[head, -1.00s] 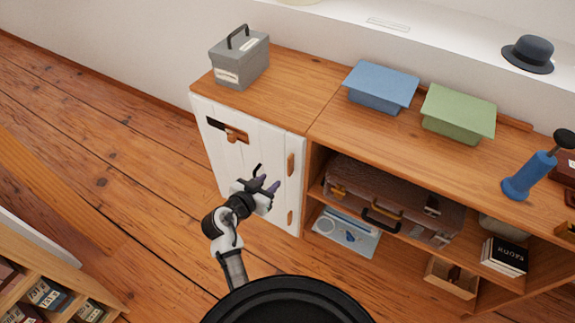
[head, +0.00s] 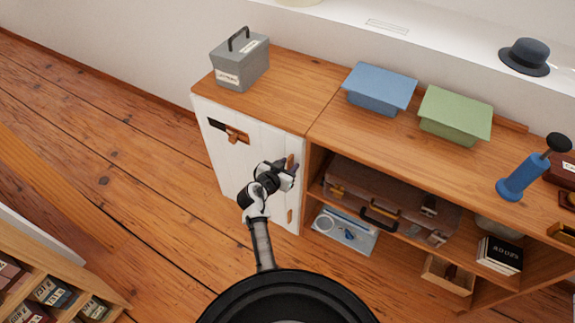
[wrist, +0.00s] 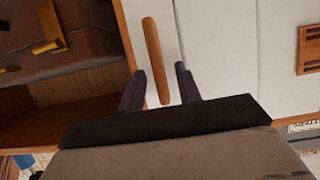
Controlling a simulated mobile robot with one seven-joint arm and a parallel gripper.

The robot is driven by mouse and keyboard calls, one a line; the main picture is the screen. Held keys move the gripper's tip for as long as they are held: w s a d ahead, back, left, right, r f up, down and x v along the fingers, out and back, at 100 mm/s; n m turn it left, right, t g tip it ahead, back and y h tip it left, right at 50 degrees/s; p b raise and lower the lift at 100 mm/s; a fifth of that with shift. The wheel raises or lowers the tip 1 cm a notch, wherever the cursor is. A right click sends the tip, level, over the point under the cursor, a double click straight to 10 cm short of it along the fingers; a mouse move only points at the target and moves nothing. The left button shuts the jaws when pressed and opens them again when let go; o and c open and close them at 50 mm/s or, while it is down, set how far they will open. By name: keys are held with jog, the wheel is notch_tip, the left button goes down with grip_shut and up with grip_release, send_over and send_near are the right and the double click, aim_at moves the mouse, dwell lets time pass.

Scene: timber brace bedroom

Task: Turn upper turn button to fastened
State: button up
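The upper turn button (head: 290,161) is a slim wooden bar near the right edge of the white cabinet door (head: 232,165), partly hidden by my gripper (head: 289,172). In the wrist view the turn button (wrist: 152,50) stands upright, lengthwise along the door edge. My gripper (wrist: 160,80) is open there, with one dark finger on each side of the button's near end. I cannot tell whether the fingers touch it. The lower turn button (head: 290,216) also lies lengthwise on the door.
A wooden latch (head: 236,136) sits by a dark slot high on the door. An open shelf beside the door holds a brown suitcase (head: 365,190). A grey box (head: 240,62), a blue box (head: 378,90) and a green box (head: 453,117) stand on top. Floor left of the cabinet is clear.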

jog(key=shift+c, duration=0.2)
grip_shut()
jog(key=shift+a+b, duration=0.1)
jog(key=shift+b, duration=0.2)
jog(key=shift+w+a+f+n+g+h+b, duration=0.15)
jog(key=shift+a+f+n+h+b, duration=0.2)
jog(key=shift+n+h+b, duration=1.4)
jog(key=shift+w+a+f+n+g+h+b, duration=0.2)
jog(key=shift+n+h+b, duration=0.6)
jog(key=shift+n, duration=1.85)
jog(key=shift+w+a+f+n+t+h+b, duration=0.15)
jog(key=shift+a+f+n+h+b, duration=0.25)
jog(key=shift+n+h+b, duration=1.35)
jog(key=shift+d+n+y+p, duration=0.1)
jog(key=shift+n+y+p, duration=0.35)
jog(key=shift+n, duration=0.2)
